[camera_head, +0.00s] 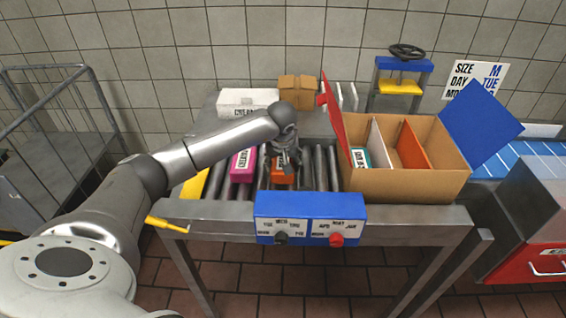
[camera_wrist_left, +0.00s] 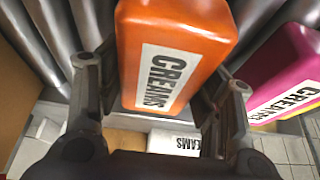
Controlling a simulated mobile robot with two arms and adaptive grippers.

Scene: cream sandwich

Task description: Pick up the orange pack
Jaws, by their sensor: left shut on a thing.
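The orange pack (camera_wrist_left: 180,45) carries a white label reading CREAMS and sits between the two fingers of my left gripper (camera_wrist_left: 160,105) in the left wrist view. In the head view the left gripper (camera_head: 287,163) points down over the rollers and covers much of the orange pack (camera_head: 282,178). The gripper is shut on the pack. The pack appears at the level of the rollers; I cannot tell whether it is clear of them. My right gripper is not in view.
A pink pack (camera_head: 242,165) stands left of the orange one on the roller conveyor (camera_head: 320,170). An open cardboard box (camera_head: 410,185) with dividers and a teal pack (camera_head: 360,157) is at the right. A white box (camera_head: 247,100) and a brown box (camera_head: 298,91) stand behind.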

